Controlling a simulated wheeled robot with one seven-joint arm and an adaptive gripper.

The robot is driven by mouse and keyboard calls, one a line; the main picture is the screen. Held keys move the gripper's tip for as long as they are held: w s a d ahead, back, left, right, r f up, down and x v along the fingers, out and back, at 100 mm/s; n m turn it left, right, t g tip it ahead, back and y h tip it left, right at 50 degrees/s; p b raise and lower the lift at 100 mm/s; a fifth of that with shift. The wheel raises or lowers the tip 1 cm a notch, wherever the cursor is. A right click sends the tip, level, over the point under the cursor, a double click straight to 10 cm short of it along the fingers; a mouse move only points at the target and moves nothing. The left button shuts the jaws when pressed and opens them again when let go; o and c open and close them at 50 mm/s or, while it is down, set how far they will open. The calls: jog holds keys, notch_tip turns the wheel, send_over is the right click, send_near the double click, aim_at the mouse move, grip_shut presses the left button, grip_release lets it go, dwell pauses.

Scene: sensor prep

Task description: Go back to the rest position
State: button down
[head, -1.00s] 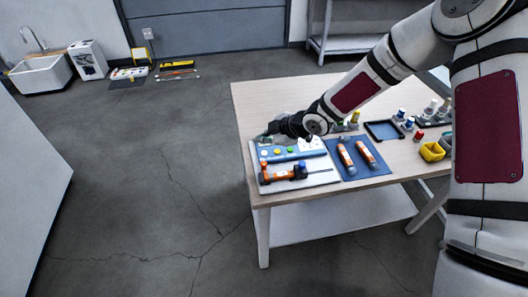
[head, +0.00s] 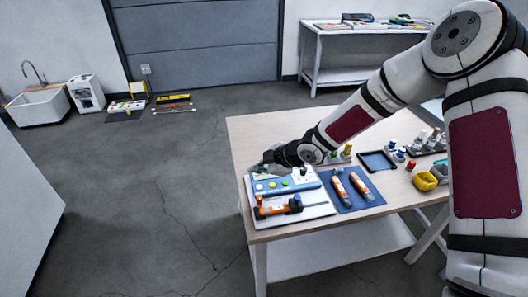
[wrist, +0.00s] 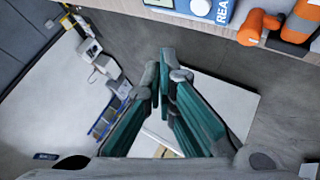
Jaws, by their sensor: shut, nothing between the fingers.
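On the board are a blue panel (head: 272,186) with coloured buttons and an orange and black tool (head: 272,208). In the wrist view the blue panel (wrist: 199,8) and the orange tool (wrist: 257,24) show at the top edge, apart from the fingers.
The worktable (head: 250,128) also holds a blue mat (head: 371,199) with two orange tubes, a dark-rimmed tray (head: 378,161), a yellow container (head: 425,182) and several small bottles. A white cabinet (head: 30,180) stands at left. Open floor (head: 150,190) lies between them.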

jog(key=s+d+r+m+t+h, duration=0.1)
jog(key=s+d+r+m+h, duration=0.35)
jog(key=d+r, duration=0.55)
jog(key=s+d+r+m+h, duration=0.4)
jog(key=s+d+r+m, duration=0.1)
jog(key=d+r, duration=0.55)
jog(key=s+d+r+m+h, duration=0.1)
jog(key=s+d+r+m, duration=0.2)
jog(key=s, duration=0.3)
jog(key=s+d+r+m+h, duration=0.1)
jog(key=s+d+r+m, duration=0.15)
jog(key=s, duration=0.35)
jog(key=s+r+m+y, duration=0.1)
jog(key=s+m, duration=0.1)
jog(key=s, duration=0.5)
jog(key=s+a+m+g+y, duration=0.1)
jog(key=s+m, duration=0.2)
jog(key=s, duration=0.5)
jog(key=shift+s+r+m+g+y+p, duration=0.3)
jog(key=shift+r+y+p, duration=0.05)
jog(key=shift+r+p, duration=0.05)
